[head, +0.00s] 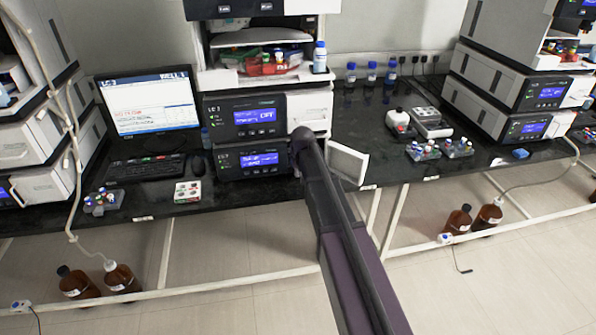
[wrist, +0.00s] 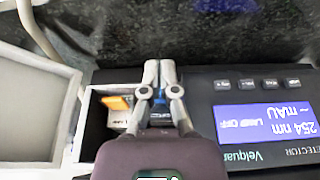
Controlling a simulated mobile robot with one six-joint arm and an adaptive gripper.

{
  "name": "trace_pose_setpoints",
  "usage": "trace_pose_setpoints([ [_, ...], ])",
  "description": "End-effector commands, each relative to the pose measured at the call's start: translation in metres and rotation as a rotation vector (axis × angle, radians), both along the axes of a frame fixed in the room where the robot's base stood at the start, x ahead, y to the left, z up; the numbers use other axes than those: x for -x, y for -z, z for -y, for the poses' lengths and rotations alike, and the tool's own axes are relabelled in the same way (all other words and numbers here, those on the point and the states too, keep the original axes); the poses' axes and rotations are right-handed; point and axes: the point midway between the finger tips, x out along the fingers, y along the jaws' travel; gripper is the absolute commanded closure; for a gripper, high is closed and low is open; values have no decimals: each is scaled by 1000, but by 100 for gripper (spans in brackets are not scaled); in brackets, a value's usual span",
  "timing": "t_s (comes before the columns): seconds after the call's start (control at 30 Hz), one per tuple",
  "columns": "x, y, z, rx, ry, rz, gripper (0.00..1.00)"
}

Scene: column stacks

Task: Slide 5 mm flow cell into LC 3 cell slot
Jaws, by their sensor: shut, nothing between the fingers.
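My gripper (wrist: 158,66) is shut and empty, fingertips together, over the open compartment (wrist: 97,120) at the end of the detector (wrist: 245,120). An orange piece (wrist: 117,102) and a white labelled piece (wrist: 118,120) show inside it, left of the fingers. A bit of blue (wrist: 160,96) shows between the finger links; I cannot tell whether it is the 5 mm flow cell. In the head view the LC 3 stack (head: 213,110) stands at centre, and its compartment is hidden behind my arm. The compartment door (head: 348,163) hangs open; it also shows in the wrist view (wrist: 35,105).
A white case with coloured pieces (head: 187,191) lies on the bench left of the stack, below the keyboard (head: 146,168). Vial racks (head: 424,150) and a blue item (head: 521,153) lie to the right. Brown bottles (head: 122,278) stand on the floor.

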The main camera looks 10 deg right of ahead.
Motion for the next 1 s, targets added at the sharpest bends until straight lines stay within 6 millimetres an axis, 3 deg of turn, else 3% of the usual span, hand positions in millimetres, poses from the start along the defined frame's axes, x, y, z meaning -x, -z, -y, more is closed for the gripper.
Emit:
trace_pose_setpoints([
  [0.7, 18, -63, 0, 0, 0, 0, 100],
  [1.0, 23, -78, 0, 0, 0, 0, 100],
])
